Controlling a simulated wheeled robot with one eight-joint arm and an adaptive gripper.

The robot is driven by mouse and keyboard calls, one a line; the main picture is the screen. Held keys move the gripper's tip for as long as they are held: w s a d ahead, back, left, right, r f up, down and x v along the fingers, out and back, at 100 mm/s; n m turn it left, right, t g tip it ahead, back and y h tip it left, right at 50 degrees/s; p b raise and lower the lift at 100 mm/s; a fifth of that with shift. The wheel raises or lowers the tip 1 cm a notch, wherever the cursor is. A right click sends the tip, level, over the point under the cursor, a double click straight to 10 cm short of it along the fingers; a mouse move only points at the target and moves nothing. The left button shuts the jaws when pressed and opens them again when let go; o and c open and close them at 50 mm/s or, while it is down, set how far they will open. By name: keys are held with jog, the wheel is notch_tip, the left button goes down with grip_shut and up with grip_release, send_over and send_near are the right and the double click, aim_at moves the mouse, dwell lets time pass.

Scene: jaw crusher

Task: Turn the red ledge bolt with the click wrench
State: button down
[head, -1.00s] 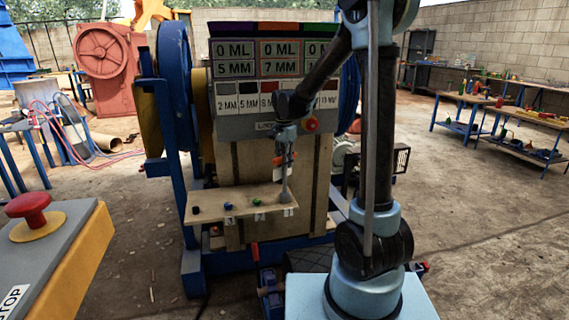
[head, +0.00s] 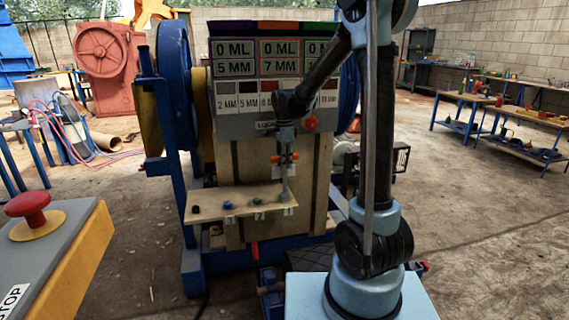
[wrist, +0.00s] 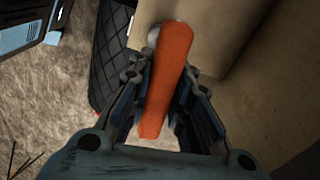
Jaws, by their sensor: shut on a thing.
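My gripper (head: 285,150) points down in front of the crusher and is shut on the orange handle of the click wrench. The handle shows in the wrist view as an orange bar (wrist: 167,80) between the two fingers (wrist: 160,95). In the head view, the wrench's grey shaft (head: 285,180) stands upright below the gripper, its lower end at the right end of the wooden ledge (head: 240,212). A black bolt (head: 196,209), a blue bolt (head: 228,204) and a green bolt (head: 257,201) show along the ledge. I cannot see the red bolt; the wrench's foot may cover it.
The crusher's sign panel (head: 262,62) stands right behind my arm. A blue flywheel (head: 175,80) is at its left. A console with a red stop button (head: 28,208) is at the near left. Workbenches (head: 525,112) stand far right, with open floor before them.

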jog(key=shift+m, duration=0.6)
jog(key=shift+m, duration=2.3)
jog(key=shift+n, duration=0.3)
